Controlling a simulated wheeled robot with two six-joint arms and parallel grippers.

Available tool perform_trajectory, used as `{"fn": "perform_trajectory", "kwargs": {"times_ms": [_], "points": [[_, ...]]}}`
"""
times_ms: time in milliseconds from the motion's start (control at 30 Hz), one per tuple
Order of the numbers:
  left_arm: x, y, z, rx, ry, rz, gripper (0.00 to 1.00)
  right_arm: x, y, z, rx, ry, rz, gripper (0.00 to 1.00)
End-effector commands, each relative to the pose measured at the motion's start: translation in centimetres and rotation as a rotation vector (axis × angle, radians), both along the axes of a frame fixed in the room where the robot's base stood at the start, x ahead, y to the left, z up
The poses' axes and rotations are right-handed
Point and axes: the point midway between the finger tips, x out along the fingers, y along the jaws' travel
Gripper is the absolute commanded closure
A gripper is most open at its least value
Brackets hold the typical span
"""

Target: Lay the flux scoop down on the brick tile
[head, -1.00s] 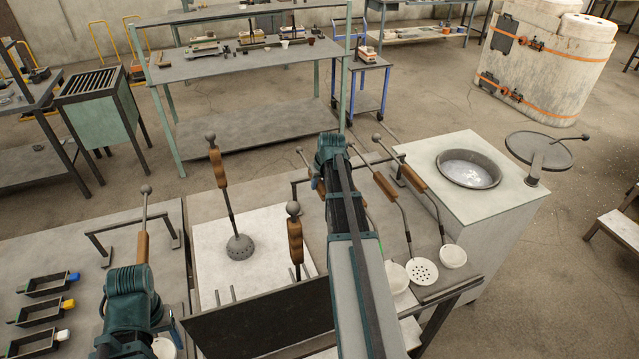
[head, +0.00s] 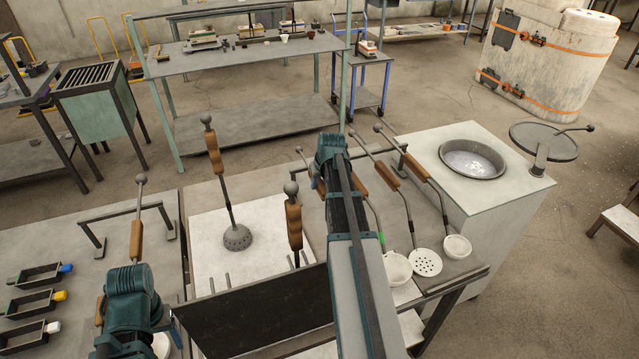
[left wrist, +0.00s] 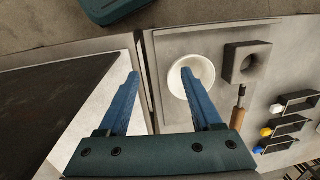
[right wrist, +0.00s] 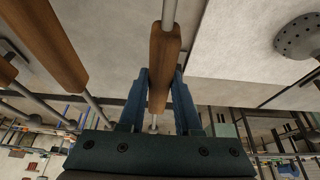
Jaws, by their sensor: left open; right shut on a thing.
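In the head view, a wooden-handled tool with a ball end (head: 299,150) lies along my right gripper (head: 318,182). In the right wrist view, my right gripper (right wrist: 160,85) is shut on its wooden handle (right wrist: 165,65). My arm hides much of it. A green-banded shaft and white bowl (head: 396,269) show beyond the arm. This looks like the held scoop, but the join is hidden. A pale slab (head: 405,293), perhaps the brick tile, shows beneath the bowl. I cannot tell whether they touch. My left gripper (left wrist: 160,75) is open and empty in the left wrist view.
A perforated skimmer (head: 427,262) and white ladle (head: 457,248) lean from a rack close to the bowl. A plunger (head: 238,236) stands on a white board. A dark panel (head: 260,312) stands in front. A furnace pot (head: 472,162) is at right.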

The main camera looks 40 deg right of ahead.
Motion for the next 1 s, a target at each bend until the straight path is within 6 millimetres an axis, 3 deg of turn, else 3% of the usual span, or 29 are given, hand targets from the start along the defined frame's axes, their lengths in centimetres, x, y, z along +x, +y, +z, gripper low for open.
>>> {"fn": "perform_trajectory", "kwargs": {"times_ms": [567,600,767,1000], "points": [[0.00,0.00,-0.62,0.000,0.000,0.000,0.34,0.02,-0.01,-0.62,0.000,-0.001,0.000,1.00],[0.00,0.00,-0.55,0.000,0.000,0.000,0.34,0.02,-0.01,-0.54,0.000,-0.001,0.000,0.62],[0.00,0.00,-0.53,0.000,0.000,0.000,0.34,0.01,0.00,-0.53,0.000,-0.001,0.000,0.34],[0.00,0.00,-0.56,0.000,0.000,0.000,0.34,-0.02,0.01,-0.56,0.000,0.001,0.000,0.33]]}}
